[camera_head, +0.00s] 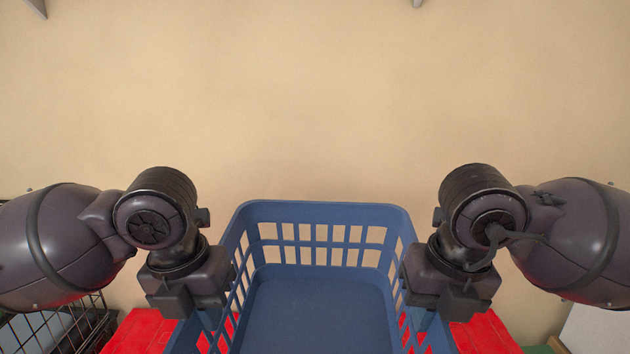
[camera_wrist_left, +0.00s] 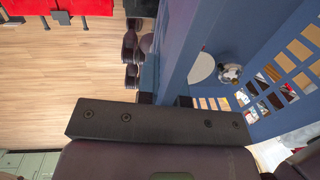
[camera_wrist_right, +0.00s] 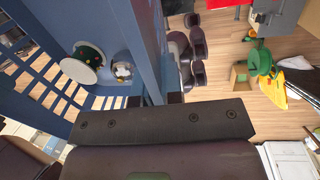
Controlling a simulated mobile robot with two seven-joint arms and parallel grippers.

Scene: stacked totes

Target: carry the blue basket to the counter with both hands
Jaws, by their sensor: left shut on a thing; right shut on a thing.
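The blue basket (camera_head: 325,215) is in the lower middle of the head view, with slatted sides and its near end cut off by the frame. The part of its floor in view is bare. My left gripper (camera_head: 200,312) is shut on its left side wall, and my right gripper (camera_head: 437,312) is shut on its right side wall. The basket wall also fills much of the left wrist view (camera_wrist_left: 215,40) and the right wrist view (camera_wrist_right: 105,30). The fingertips are mostly hidden by the gripper bodies and the wall. No counter can be made out in the head view.
Red surfaces (camera_head: 140,332) show below the basket on both sides. A black wire rack (camera_head: 60,330) stands at lower left, and a white object (camera_head: 598,328) at lower right. A plain beige wall (camera_head: 310,100) is ahead. Green and yellow objects (camera_wrist_right: 265,60) lie on the wood floor.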

